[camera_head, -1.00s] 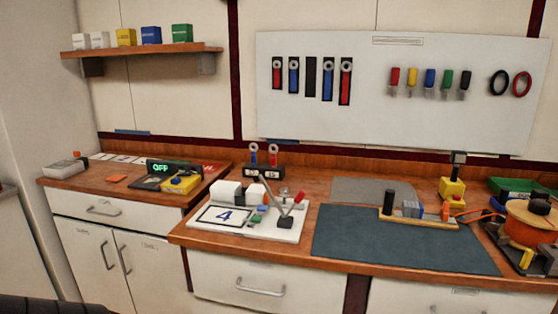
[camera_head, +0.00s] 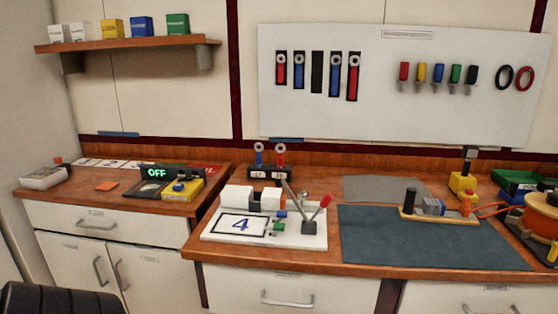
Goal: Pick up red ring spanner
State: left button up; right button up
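Several ring spanners hang on the white wall board. A short red ring spanner (camera_head: 281,70) hangs at the left end and a longer red ring spanner (camera_head: 353,79) at the right end of the row. Between them are two blue spanners (camera_head: 299,73) and an empty dark slot (camera_head: 317,73). Another red-handled ring spanner (camera_head: 280,155) stands upright in a small black holder (camera_head: 269,173) on the bench, right of a blue one (camera_head: 259,155). Neither of my grippers is in view.
In front of the holder is a white board (camera_head: 222,240) with a "4" card and a red-tipped lever (camera_head: 320,206). A dark mat (camera_head: 420,240) lies to its right. Left are a green "OFF" display (camera_head: 157,173) and a yellow box (camera_head: 184,190). A shelf (camera_head: 130,43) hangs above.

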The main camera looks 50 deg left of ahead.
aim_at(280, 159)
jog(key=k+j, duration=0.15)
jog(key=j, duration=0.25)
jog(key=k+j, duration=0.15)
jog(key=j, duration=0.2)
jog(key=k+j+z, duration=0.1)
jog(key=j, duration=0.3)
jog(key=k+j, duration=0.2)
jog(key=j, duration=0.15)
jog(key=k+j, duration=0.15)
jog(key=j, duration=0.2)
jog(key=k+j+z, duration=0.1)
jog(key=j, duration=0.3)
jog(key=k, duration=0.05)
